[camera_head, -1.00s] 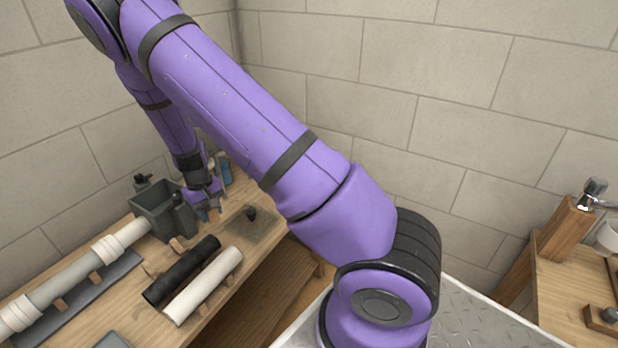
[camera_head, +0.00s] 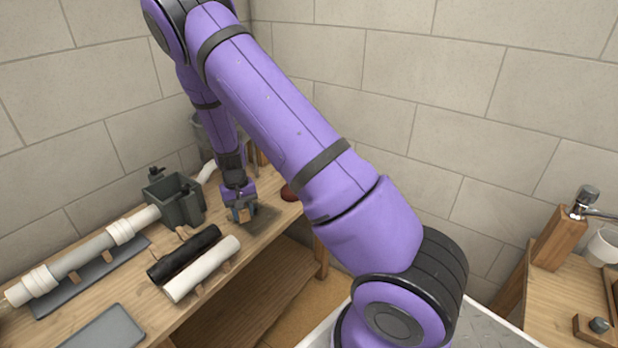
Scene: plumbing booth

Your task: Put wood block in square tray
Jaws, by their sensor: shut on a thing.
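My gripper (camera_head: 241,213) is over the right part of the left workbench, at the edge of a dark square patch (camera_head: 262,222). It is shut on a small tan wood block (camera_head: 245,215), which shows between the fingertips. The fingers and their shadow hide part of the block, and I cannot tell whether it touches the surface. A flat grey, tray-like piece (camera_head: 104,329) lies at the bench's near left, cut off by the frame edge. I cannot tell whether it is the square tray.
A grey vise-like box (camera_head: 188,207) stands left of my gripper. A black pipe (camera_head: 184,254) and a white pipe (camera_head: 203,268) lie on supports in front. A long white pipe assembly (camera_head: 85,256) runs left. A second bench (camera_head: 560,290) stands right.

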